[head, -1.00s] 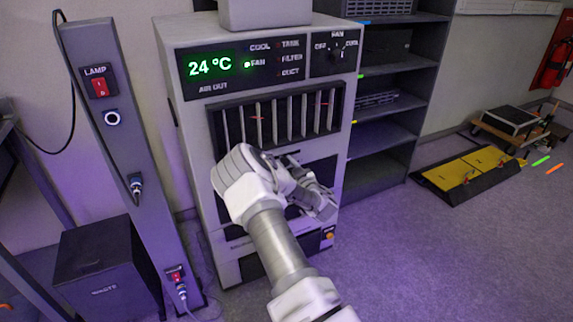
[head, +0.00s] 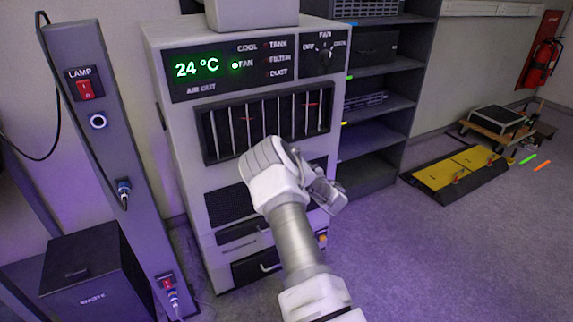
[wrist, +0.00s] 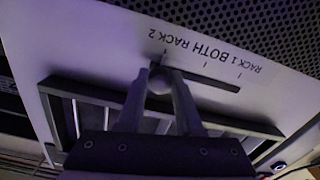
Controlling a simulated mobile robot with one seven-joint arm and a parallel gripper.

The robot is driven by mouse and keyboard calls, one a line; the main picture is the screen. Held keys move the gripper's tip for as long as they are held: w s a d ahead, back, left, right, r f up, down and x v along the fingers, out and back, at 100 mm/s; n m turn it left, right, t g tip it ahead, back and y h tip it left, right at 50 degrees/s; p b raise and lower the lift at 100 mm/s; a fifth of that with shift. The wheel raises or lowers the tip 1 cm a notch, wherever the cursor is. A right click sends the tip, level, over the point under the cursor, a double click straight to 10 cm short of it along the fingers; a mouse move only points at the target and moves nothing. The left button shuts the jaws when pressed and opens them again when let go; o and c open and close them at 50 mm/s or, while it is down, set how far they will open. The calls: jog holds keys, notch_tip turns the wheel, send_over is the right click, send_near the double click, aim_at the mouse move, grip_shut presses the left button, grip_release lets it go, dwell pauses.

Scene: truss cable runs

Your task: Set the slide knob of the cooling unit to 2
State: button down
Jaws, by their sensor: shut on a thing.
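The cooling unit (head: 180,145) is a tall pale cabinet with a green 24 °C display. In the wrist view, its slide slot (wrist: 215,84) has marks labelled RACK 2, BOTH and RACK 1, from left to right. My gripper (wrist: 160,80) is shut on the round slide knob (wrist: 159,82), at the RACK 2 end of the slot. In the head view, my gripper (head: 326,192) is in front of the unit's right side, below the louvres. My arm hides the knob and slot there.
The louvred air outlet (head: 265,118) is above my wrist, and a mode dial (head: 324,53) is at the unit's top right. A lamp post (head: 100,150) and a dark waste bin (head: 95,275) stand at left. Shelves (head: 375,125) stand behind at right.

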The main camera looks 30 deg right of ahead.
jog(key=shift+d+r, duration=0.1)
jog(key=shift+d, duration=0.2)
jog(key=c, duration=0.6)
grip_release()
jog(key=s+p, duration=0.1)
jog(key=s, duration=0.4)
jog(key=s+p, duration=0.1)
jog(key=s, duration=0.5)
jog(key=s+p, duration=0.1)
jog(key=s, duration=0.5)
jog(key=shift+s+d, duration=0.25)
